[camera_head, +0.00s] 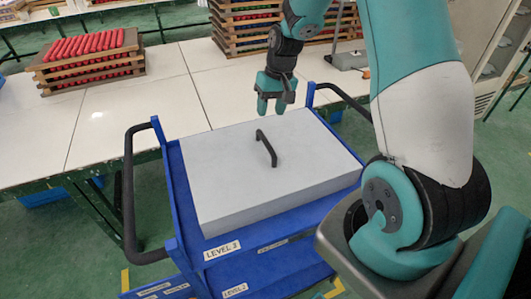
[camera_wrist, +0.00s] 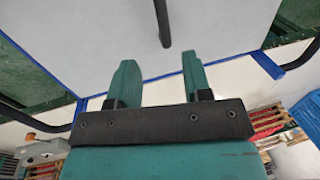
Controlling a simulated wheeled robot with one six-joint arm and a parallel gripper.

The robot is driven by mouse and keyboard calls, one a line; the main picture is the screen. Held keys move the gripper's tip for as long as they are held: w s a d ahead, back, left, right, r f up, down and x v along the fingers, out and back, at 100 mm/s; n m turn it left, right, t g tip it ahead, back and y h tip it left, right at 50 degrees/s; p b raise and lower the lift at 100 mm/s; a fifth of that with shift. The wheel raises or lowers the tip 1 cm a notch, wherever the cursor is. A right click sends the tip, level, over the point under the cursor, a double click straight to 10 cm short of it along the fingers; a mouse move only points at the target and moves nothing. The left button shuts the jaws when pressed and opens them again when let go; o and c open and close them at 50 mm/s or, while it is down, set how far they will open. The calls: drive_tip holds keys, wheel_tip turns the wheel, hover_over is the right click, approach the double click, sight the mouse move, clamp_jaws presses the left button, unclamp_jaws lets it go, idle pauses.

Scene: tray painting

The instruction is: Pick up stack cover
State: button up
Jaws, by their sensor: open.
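The stack cover (camera_head: 300,190) is a pale grey flat box-like lid with a black arched handle (camera_head: 266,148) on its top. It lies on the blue cart (camera_head: 183,205). My gripper (camera_head: 274,106) is above the far edge of the cover, beyond the handle, fingers pointing down and empty. In the wrist view, the two teal fingers of my gripper (camera_wrist: 159,72) are apart, with the pale cover (camera_wrist: 95,35) behind them. The black handle (camera_wrist: 162,22) shows ahead of the fingertips, between their lines and apart from them.
A white table (camera_head: 130,105) stands behind the cart. Wooden trays with red pieces (camera_head: 90,62) are stacked on its left, and another tray stack (camera_head: 235,30) stands behind my gripper. Black side handles (camera_head: 128,195) stick out from the cart.

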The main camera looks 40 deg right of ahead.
sight(264, 136)
drive_tip(key=f, duration=0.2)
drive_tip(key=a+f, duration=0.1)
drive_tip(key=f, duration=0.1)
drive_tip(key=shift+w+f+p, duration=0.1)
drive_tip(key=shift+f+p, duration=0.3)
drive_tip(key=shift+a+f+p, duration=0.25)
drive_tip(key=shift+f+p, duration=0.15)
drive_tip(key=shift+f, duration=0.45)
drive_tip(key=shift+a+f+p, duration=0.25)
drive_tip(key=shift+f+p, duration=0.1)
drive_tip(key=shift+f, duration=0.5)
drive_tip(key=shift+a+f+p, duration=0.25)
drive_tip(key=shift+f+p, duration=0.15)
drive_tip(key=shift+f, duration=0.45)
clamp_jaws()
